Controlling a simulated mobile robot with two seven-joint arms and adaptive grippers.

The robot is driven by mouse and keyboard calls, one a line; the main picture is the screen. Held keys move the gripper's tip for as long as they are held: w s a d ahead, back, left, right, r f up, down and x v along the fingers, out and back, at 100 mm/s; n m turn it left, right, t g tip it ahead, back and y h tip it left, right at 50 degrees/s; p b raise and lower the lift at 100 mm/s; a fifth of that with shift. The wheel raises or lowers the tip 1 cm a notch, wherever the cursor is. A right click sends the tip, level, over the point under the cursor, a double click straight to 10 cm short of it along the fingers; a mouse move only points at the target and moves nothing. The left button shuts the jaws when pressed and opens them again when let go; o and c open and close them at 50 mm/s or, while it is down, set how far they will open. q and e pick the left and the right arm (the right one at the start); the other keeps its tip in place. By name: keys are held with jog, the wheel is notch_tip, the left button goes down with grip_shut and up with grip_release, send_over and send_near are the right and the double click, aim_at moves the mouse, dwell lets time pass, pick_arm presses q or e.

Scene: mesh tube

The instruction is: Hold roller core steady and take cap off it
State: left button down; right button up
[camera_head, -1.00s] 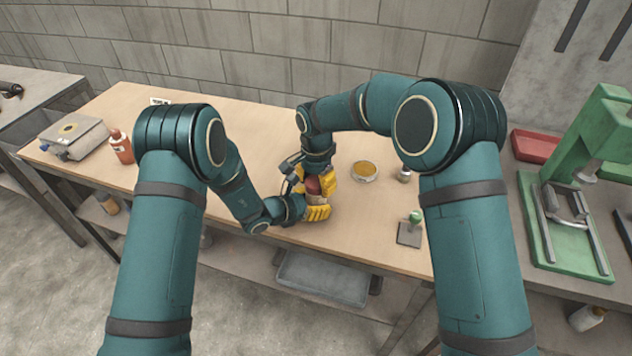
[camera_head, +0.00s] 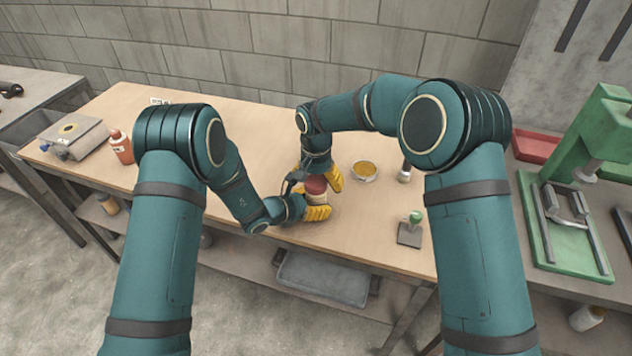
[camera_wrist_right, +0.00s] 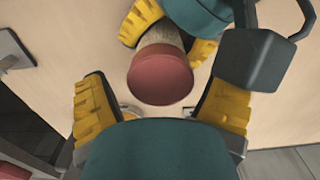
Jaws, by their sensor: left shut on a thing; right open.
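The roller core (camera_wrist_right: 161,33) is a pale tan tube, mostly hidden in the head view. The dark red cap (camera_head: 316,185) sits on its end, and its round face fills the middle of the right wrist view (camera_wrist_right: 160,77). My left gripper (camera_head: 318,203) is shut on the core, its yellow fingers around the tube below the cap. My right gripper (camera_head: 317,176) is open just above the cap. In the right wrist view its yellow fingers (camera_wrist_right: 162,108) stand wide apart on either side of the cap, with gaps to it.
A green-knobbed stamp (camera_head: 411,230) is near the table's front edge. A red bottle (camera_head: 121,147) stands at the left. The table (camera_head: 235,120) behind the arms is largely clear.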

jog(key=shift+r, duration=2.3)
notch_tip(320, 180, up, 3)
jog(key=m, duration=0.5)
jog(key=shift+f, duration=3.8)
jog(key=c, duration=1.3)
jog(key=shift+n, duration=1.5)
jog(key=o, duration=1.3)
